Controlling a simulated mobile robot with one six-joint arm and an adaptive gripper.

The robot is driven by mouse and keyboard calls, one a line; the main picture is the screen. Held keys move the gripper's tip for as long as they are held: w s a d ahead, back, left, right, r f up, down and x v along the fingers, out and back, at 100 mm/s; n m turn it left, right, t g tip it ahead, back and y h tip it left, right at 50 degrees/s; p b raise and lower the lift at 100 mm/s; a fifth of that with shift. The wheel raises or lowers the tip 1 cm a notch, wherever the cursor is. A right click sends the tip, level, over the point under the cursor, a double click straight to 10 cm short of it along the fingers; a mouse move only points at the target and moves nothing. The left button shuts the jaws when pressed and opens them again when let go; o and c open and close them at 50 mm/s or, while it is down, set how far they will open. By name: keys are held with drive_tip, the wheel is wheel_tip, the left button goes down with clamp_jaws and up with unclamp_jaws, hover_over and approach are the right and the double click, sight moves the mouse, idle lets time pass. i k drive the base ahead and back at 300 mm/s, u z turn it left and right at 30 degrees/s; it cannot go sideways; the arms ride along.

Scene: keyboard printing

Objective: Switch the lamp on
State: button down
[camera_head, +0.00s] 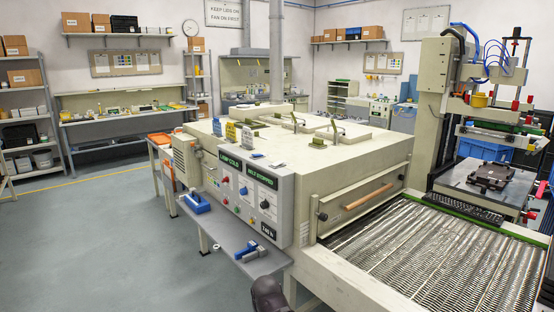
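A grey control panel (245,240) is on the front side of a large cream oven-like machine. Its left dark display (230,160) has green text that seems to read "LAMP COLD". The right display (262,177) seems to read "BELT STOPPED". A small display sits at the panel's lower right. No lamp itself shows. A dark rounded part at the bottom edge seems to be mine; no gripper fingers show.
A narrow grey shelf (226,231) juts out below the panel, with blue-handled tools (197,202) on it. The floor (110,250) at the left is clear.

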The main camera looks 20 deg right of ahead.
sight(279, 162)
drive_tip(key=z, duration=0.05)
drive_tip(key=i, duration=1)
drive_tip(key=u, duration=0.05)
